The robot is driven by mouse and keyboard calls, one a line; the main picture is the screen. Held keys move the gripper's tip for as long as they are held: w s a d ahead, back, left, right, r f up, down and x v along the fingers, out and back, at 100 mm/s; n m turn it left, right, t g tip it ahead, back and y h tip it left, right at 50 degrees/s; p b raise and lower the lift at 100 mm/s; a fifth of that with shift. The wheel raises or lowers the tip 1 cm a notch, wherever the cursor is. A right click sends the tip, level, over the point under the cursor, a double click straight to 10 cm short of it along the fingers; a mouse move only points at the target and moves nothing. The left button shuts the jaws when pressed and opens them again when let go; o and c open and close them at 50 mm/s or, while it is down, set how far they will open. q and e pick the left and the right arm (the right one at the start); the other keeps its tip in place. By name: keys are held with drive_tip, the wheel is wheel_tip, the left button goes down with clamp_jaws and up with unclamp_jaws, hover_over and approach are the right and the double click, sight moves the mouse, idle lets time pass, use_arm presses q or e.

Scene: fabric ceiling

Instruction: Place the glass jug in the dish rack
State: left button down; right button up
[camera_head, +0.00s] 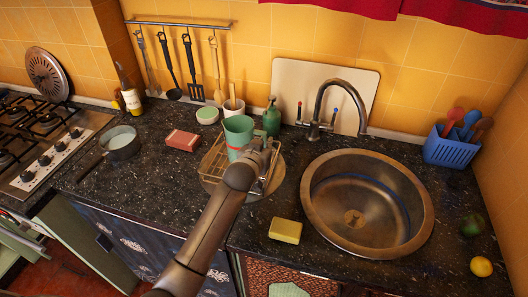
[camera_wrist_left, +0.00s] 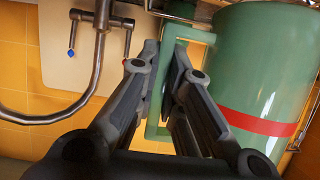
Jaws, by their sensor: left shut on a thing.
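The glass jug (camera_head: 238,130) is green with a red band and looks roughly upright in the head view. My left gripper (camera_head: 266,150) is shut on its handle, at the jug's right side. In the left wrist view, the gripper's fingers (camera_wrist_left: 165,85) close around the green handle, with the jug body (camera_wrist_left: 255,75) to the right. The wire dish rack (camera_head: 211,168) stands on a round board. The jug is at the rack's back part; I cannot tell whether it rests in it or hangs just above. My left arm hides part of the rack. My right gripper is out of view.
A green soap bottle (camera_head: 271,118) stands close behind the rack, by a utensil cup (camera_head: 233,107). The sink (camera_head: 366,205) and tap (camera_head: 330,105) are to the right. A yellow sponge (camera_head: 285,230) lies in front, a red box (camera_head: 182,140) left.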

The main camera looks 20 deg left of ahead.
use_arm(q)
drive_tip(key=shift+w+a+f, duration=0.1)
drive_tip(key=shift+w+f, duration=0.1)
drive_tip(key=shift+w, duration=0.05)
drive_tip(key=f, duration=0.1)
drive_tip(key=f+p, duration=0.1)
drive_tip(key=f, duration=0.1)
drive_tip(key=shift+w+a, duration=0.15)
drive_tip(key=shift+w, duration=0.15)
drive_tip(key=shift+f+p, duration=0.3)
drive_tip(key=shift+f, duration=0.15)
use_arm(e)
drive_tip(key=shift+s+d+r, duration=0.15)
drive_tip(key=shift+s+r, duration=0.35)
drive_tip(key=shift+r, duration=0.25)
use_arm(q)
drive_tip(key=shift+f, duration=0.1)
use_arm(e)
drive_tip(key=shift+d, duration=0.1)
